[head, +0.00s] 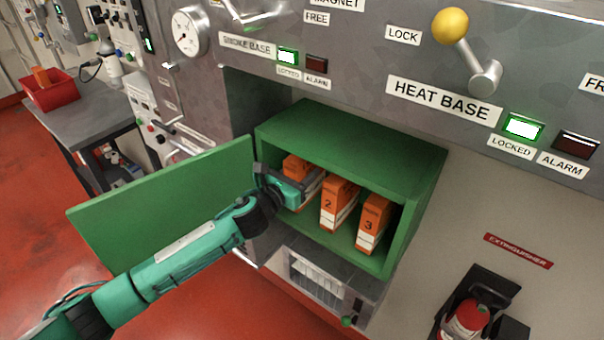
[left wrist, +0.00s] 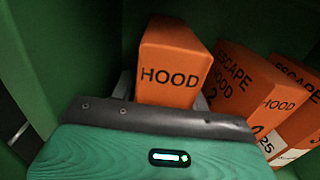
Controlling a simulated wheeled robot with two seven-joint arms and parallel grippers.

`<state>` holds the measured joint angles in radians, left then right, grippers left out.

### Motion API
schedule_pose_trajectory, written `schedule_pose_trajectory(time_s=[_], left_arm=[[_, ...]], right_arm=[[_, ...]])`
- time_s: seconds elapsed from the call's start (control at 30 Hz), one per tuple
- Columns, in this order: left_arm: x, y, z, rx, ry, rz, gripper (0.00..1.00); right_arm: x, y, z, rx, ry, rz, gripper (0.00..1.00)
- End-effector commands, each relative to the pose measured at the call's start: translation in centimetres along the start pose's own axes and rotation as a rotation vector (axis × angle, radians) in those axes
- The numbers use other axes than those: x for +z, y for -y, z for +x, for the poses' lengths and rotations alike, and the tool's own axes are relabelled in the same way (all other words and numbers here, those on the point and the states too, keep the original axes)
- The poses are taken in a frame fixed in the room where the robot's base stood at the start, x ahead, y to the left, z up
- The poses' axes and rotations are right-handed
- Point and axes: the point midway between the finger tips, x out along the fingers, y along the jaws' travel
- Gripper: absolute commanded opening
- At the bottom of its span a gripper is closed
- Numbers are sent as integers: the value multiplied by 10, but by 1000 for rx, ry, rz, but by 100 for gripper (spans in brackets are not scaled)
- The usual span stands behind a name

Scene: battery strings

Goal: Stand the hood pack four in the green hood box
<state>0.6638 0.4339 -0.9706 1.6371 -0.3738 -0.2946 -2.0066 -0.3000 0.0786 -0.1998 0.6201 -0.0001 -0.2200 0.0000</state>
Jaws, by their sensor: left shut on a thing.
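The green hood box (head: 423,165) is open, with its green door (head: 165,205) swung out to the left. Inside it stand orange-and-white packs marked 2 (head: 340,197) and 3 (head: 374,218). My left gripper (head: 297,186) reaches into the left part of the box and is shut on an orange pack (head: 296,166). In the left wrist view that held pack (left wrist: 170,65) shows the word HOOD; its number is hidden. It is left of pack 2 (left wrist: 238,90), inside the box. The held pack's bottom is hidden, so I cannot tell whether it touches the floor. My right gripper is not in view.
Pack 3 also shows at the right of the left wrist view (left wrist: 300,100). A grey table (head: 80,110) at the left holds a red bin (head: 50,95) with an orange item inside. A red extinguisher (head: 465,320) hangs at the lower right. A yellow-knobbed lever (head: 451,26) is above.

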Motion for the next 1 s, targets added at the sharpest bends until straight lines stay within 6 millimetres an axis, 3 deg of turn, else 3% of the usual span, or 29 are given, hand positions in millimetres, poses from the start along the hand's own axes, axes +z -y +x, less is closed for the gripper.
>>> schedule_pose_trajectory(time_s=[0.17,0.57,0.6,0.67,1.0], left_arm=[[-11,0,0,0,3,-1,0],[-16,0,0,-1,4,2,0],[-16,0,0,0,1,1,53],[-16,0,0,0,1,1,65],[-13,0,0,0,1,0,67]], right_arm=[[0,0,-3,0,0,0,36],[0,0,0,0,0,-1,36],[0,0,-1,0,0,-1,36],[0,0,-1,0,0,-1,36],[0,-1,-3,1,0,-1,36]])
